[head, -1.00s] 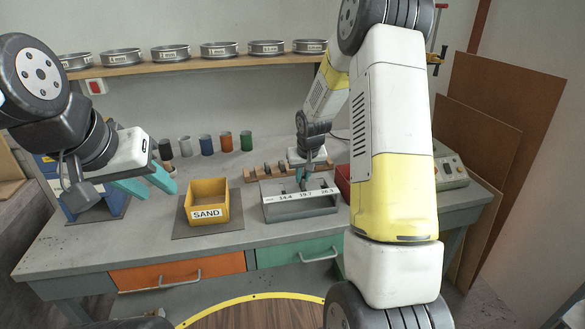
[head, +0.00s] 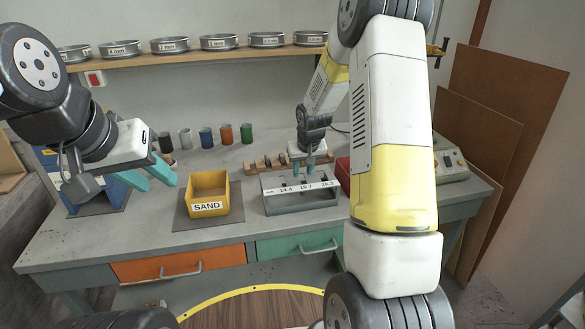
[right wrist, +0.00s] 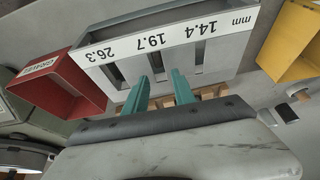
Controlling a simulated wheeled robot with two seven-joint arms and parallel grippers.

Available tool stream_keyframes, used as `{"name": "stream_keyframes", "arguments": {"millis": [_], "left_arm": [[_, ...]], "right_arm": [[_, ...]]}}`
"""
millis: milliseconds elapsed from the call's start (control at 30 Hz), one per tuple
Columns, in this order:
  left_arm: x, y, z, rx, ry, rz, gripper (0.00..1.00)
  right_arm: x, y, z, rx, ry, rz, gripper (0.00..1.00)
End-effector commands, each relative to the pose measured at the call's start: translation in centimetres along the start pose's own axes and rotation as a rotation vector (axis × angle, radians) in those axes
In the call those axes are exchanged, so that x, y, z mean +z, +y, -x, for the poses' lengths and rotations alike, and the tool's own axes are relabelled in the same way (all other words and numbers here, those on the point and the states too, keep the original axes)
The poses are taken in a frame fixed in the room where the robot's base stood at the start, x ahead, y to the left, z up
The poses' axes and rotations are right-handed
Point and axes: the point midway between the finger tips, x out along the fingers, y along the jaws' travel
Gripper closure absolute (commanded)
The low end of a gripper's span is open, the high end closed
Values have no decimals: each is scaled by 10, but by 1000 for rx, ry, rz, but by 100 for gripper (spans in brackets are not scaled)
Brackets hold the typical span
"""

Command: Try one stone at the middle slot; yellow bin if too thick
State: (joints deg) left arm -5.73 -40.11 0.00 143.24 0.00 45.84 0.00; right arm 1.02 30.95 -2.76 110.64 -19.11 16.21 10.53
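The grey slot gauge (head: 300,203) stands on the bench, its white strip marked 14.4, 19.7 and 26.3 mm. It also shows in the right wrist view (right wrist: 235,62). My right gripper (head: 303,171) is open above the gauge. In the right wrist view its teal fingers (right wrist: 160,80) are apart on either side of the middle slot, with no stone visible between them. Several dark stones (head: 267,161) sit in a wooden rack behind the gauge. The yellow bin (head: 208,191), labelled SAND, stands left of the gauge. My left gripper (head: 148,178) is open and empty, left of that bin.
A red bin (right wrist: 60,82) stands beside the gauge, partly hidden by my right arm in the head view (head: 343,169). Several coloured cups (head: 206,138) line the back of the bench. A control box (head: 450,165) is at right. Bench front is clear.

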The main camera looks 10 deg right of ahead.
Motion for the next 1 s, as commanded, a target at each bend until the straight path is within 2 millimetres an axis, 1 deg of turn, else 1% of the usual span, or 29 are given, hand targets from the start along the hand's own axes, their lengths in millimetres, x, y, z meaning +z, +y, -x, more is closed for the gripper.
{"name": "stream_keyframes", "arguments": {"millis": [267, 367, 467, 700, 800, 900, 1000], "left_arm": [[0, 0, 0, 0, 0, 0, 64], [0, 0, 0, 0, 0, 0, 64], [0, 0, 0, 0, 0, 0, 64], [0, 0, 0, 0, 0, 0, 64], [0, 0, 0, 0, 0, 0, 64], [0, 0, 0, 0, 0, 0, 64], [0, 0, 0, 0, 0, 0, 64]], "right_arm": [[0, 0, 0, 0, 0, 0, 61], [0, 0, 3, 0, 0, 0, 61], [-1, 0, 14, 0, 3, 0, 61], [-1, 0, 56, 0, 4, -1, 61], [-1, 0, 68, 0, 2, 0, 61], [0, 0, 76, 0, 1, 0, 61], [0, 0, 78, 0, 0, 0, 61]]}}
